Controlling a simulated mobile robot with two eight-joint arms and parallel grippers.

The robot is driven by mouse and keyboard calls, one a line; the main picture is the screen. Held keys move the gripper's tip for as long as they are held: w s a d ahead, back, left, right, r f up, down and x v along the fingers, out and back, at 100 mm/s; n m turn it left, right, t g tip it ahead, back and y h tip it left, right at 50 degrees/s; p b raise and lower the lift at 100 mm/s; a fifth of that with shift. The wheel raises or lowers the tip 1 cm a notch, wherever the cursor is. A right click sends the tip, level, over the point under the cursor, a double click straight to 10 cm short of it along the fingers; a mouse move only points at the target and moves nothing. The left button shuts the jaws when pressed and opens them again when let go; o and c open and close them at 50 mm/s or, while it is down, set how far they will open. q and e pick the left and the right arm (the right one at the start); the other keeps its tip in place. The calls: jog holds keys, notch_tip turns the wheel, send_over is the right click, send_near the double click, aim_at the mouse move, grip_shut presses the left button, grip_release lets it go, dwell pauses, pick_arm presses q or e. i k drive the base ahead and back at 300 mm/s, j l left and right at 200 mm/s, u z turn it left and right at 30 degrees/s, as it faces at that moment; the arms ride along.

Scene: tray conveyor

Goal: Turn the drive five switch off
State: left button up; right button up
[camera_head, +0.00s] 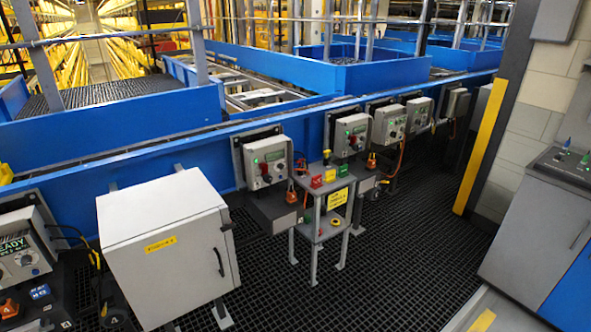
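Several grey drive control boxes line the blue conveyor side. One at the left edge (24,252) has a lit display with "READY" and round knobs. One near the middle (266,161) has a green light and dark knobs. Others follow to the right: one box (350,134), another (389,123), a smaller one (419,113) and one seen edge-on (457,103). Their number labels are too small to read, so I cannot tell which is drive five or how its switch is set. Neither of my grippers is in view.
A large pale cabinet (165,245) stands at the left front. A small grey stand (322,213) with colored blocks and a yellow sign stands before the middle boxes. A control console (543,215) is at the right, past a yellow-edged post (481,145). The dark grated floor (400,265) between is clear.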

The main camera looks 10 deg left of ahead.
aim_at(267, 179)
jog(key=i+u, duration=0.15)
jog(key=u, duration=0.2)
jog(key=i+u, duration=0.15)
jog(key=u, duration=0.2)
jog(key=i+l+u, duration=0.1)
jog(key=u, duration=0.25)
jog(key=i+l+u, duration=0.4)
jog(key=i+l, duration=0.9)
